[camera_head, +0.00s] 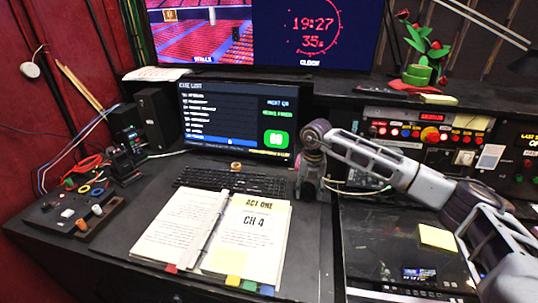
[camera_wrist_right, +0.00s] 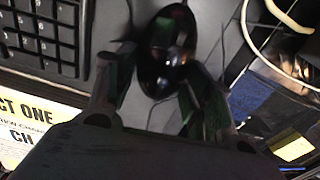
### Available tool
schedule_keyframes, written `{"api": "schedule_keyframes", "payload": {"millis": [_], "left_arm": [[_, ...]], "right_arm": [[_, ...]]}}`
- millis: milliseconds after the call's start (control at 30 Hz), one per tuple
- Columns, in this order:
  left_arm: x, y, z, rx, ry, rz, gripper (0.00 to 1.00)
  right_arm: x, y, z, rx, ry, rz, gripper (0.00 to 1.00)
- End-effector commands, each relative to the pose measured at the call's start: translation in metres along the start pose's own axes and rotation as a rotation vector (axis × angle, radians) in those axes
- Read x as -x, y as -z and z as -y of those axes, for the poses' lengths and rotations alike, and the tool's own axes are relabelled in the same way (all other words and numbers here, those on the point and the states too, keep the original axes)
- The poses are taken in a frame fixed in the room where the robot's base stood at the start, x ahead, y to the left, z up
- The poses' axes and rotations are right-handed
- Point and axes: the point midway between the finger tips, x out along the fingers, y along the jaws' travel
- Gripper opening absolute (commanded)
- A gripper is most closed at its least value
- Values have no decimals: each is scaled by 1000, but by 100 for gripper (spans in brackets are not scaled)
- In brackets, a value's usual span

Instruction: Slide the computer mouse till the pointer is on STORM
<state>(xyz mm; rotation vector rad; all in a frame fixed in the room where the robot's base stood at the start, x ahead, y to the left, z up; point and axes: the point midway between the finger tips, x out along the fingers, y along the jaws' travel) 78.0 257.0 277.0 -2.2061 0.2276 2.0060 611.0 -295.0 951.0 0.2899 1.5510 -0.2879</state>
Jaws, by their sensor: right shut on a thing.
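The dark glossy computer mouse (camera_wrist_right: 165,50) lies on the desk between the two fingers of my right gripper (camera_wrist_right: 158,78) in the right wrist view. In the head view my right gripper (camera_head: 307,186) points down at the desk beside the keyboard's right end and hides the mouse. It is shut on the mouse. The cue list screen (camera_head: 225,112) shows rows of small text, a blue highlighted row near the bottom and a green button (camera_head: 276,140). The row names are too small to read, so I cannot pick out STORM or the pointer. My left gripper is not in view.
The black keyboard (camera_head: 222,181) is just left of the mouse. An open script binder (camera_head: 168,232) lies in front. A cable (camera_head: 360,191) and a glossy dark panel with a yellow note (camera_head: 437,237) are to the right. A lit button panel (camera_head: 425,130) stands behind.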

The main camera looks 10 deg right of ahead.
Motion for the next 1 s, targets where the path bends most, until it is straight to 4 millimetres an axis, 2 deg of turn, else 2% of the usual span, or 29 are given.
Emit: {"api": "schedule_keyframes", "payload": {"millis": [500, 1000], "left_arm": [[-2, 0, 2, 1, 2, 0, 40], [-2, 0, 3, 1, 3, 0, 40]], "right_arm": [[-2, -9, 1, -2, 1, 0, 44], [-2, -9, 0, -1, 1, -1, 44]]}}
